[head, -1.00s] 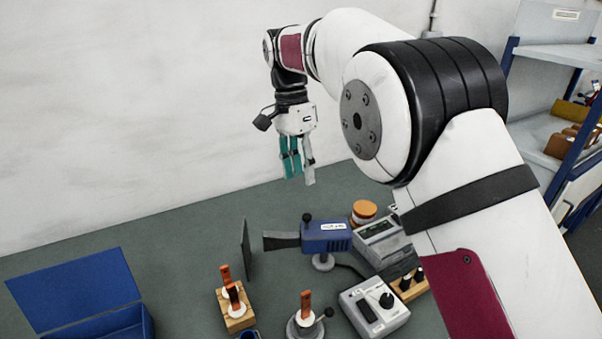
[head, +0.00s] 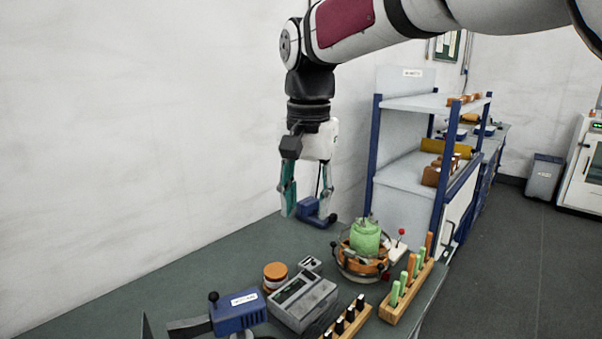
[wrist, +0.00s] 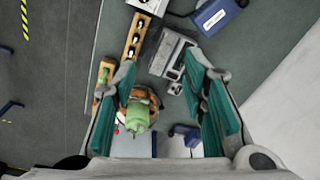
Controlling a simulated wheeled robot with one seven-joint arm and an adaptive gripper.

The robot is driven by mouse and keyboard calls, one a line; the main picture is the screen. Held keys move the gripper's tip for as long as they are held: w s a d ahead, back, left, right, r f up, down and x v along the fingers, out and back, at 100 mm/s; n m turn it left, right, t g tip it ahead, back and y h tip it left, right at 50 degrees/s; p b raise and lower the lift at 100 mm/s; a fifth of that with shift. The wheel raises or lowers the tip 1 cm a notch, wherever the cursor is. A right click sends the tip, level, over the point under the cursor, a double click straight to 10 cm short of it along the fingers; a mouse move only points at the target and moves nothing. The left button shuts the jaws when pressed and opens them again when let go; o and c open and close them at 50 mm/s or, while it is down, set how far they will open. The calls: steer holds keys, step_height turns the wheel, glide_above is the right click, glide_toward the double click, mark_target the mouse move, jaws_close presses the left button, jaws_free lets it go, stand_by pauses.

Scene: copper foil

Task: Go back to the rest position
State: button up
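My gripper (head: 308,205) hangs pointing down over the far part of the bench (head: 225,257) in the head view. Its teal-padded fingers are spread apart. In the wrist view the gripper (wrist: 162,75) shows a wide empty gap between the pads, with bench items well below. Nothing is held. A small blue device (head: 318,216) appears close to the fingertips in the head view, but it stands on the bench and is partly hidden by a finger.
A round copper-coloured holder (head: 360,262) with a green piece (head: 366,236) stands near a wooden rack (head: 405,297) of green and orange sticks. A grey meter (head: 303,300) and a blue heat tool (head: 238,312) are nearer. A blue-framed shelf (head: 410,104) rises at right; the wall is behind.

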steer(key=s+d+n+t, duration=0.2)
steer(key=s+d, duration=1)
steer(key=d, duration=0.1)
steer(key=s+d+f+n+t, duration=0.1)
steer(key=s+d+f, duration=0.1)
steer(key=s, duration=0.3)
steer(key=s+d+f+n+t, duration=0.1)
steer(key=s+d+f, duration=0.2)
steer(key=s+f, duration=0.1)
steer(key=shift+s+d, duration=0.25)
steer(key=shift+s, duration=0.6)
